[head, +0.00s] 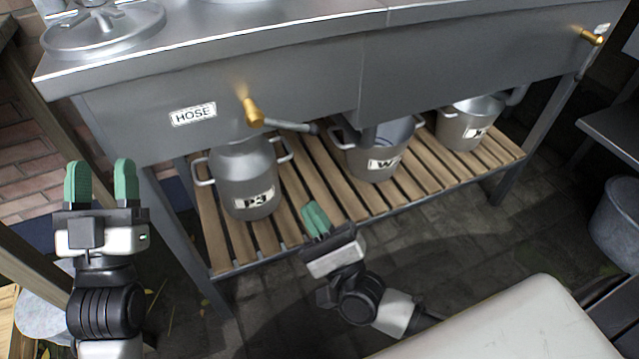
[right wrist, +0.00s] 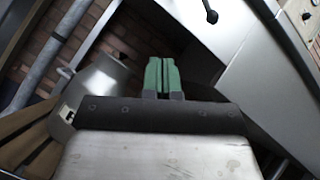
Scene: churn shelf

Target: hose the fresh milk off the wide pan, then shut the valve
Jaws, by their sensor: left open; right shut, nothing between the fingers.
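A brass valve (head: 253,112) is on the steel front panel beside a HOSE label (head: 193,114). Its grey lever (head: 287,125) with a dark tip points right. A wide grey pan with a "W" label (head: 372,164) stands on the slatted shelf, partly under the panel; I cannot make out milk on it. No loose hose can be made out. My left gripper (head: 101,183) is open and empty, left of the counter front. My right gripper (head: 317,218) is shut and empty, in front of the shelf, below and left of the pan; its closed green fingers show in the right wrist view (right wrist: 162,76).
A can labelled "P3" (head: 245,175) stands left on the slatted shelf (head: 308,180); another labelled pot (head: 466,124) stands right. A second brass fitting (head: 591,37) is at the counter's right end. A round steel lid (head: 105,28) lies on top. The floor in front is partly clear.

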